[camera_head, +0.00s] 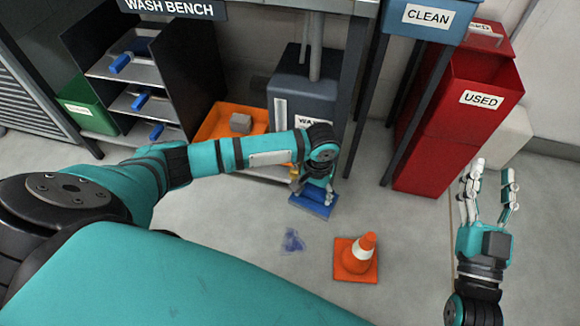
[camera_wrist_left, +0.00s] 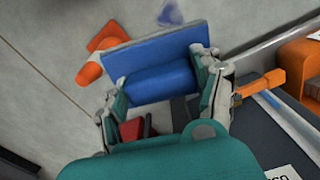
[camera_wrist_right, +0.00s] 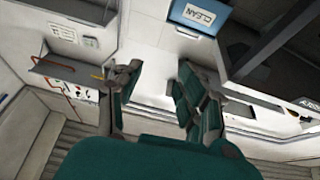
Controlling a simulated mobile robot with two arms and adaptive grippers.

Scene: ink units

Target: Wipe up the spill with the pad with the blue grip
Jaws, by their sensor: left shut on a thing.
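The pad with the blue grip (camera_head: 312,207) is held by my left gripper (camera_head: 318,183), just in front of the grey wash unit. In the left wrist view my left gripper (camera_wrist_left: 160,92) has its fingers on both sides of the blue grip (camera_wrist_left: 160,82), with the pad's flat plate (camera_wrist_left: 150,45) beyond it. I cannot tell whether the pad touches the floor. The spill (camera_head: 292,241) is a small blue-violet patch on the floor, in front and left of the pad and apart from it. It also shows in the left wrist view (camera_wrist_left: 171,12). My right gripper (camera_head: 493,186) is open and empty.
An orange cone (camera_head: 362,257) stands on the floor right of the spill. A red USED bin (camera_head: 475,120) and a blue CLEAN bin (camera_head: 425,22) are behind. A rack (camera_head: 135,75) with several blue-handled items and an orange tray (camera_head: 215,120) are at back left.

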